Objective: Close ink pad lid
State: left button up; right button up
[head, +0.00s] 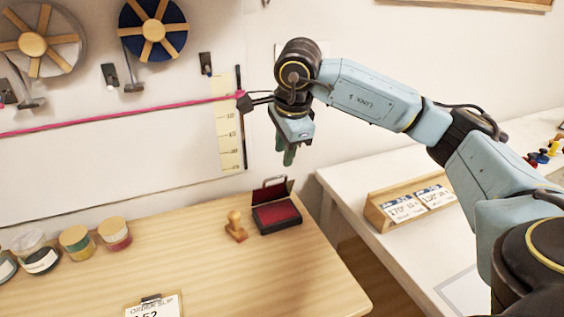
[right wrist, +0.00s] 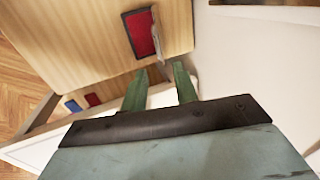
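The ink pad (head: 277,216) is a dark case with a red pad, lying near the back of the wooden table. Its lid (head: 270,189) stands open, raised along the back edge. In the right wrist view the red pad (right wrist: 139,36) lies at the top middle, with the lid (right wrist: 156,32) seen nearly edge-on to its right. My right gripper (head: 288,157) hangs in the air above the ink pad, fingers pointing down. In the right wrist view its two green fingers (right wrist: 160,82) are apart with nothing between them. My left gripper is not in view.
A wooden stamp (head: 236,227) stands just left of the ink pad. Several jars (head: 76,243) line the table's left back. A clipboard (head: 152,305) lies at the front. A white table (head: 352,180) with a wooden card holder (head: 376,217) is at right. The wall is close behind.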

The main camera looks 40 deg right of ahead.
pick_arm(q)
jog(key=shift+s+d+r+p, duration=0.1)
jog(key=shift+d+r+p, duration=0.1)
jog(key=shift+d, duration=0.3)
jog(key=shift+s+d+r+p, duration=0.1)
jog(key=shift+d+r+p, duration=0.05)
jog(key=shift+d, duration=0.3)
pick_arm(e)
jog(key=v, duration=0.6)
jog(key=shift+r, duration=0.25)
jog(key=shift+s, duration=0.1)
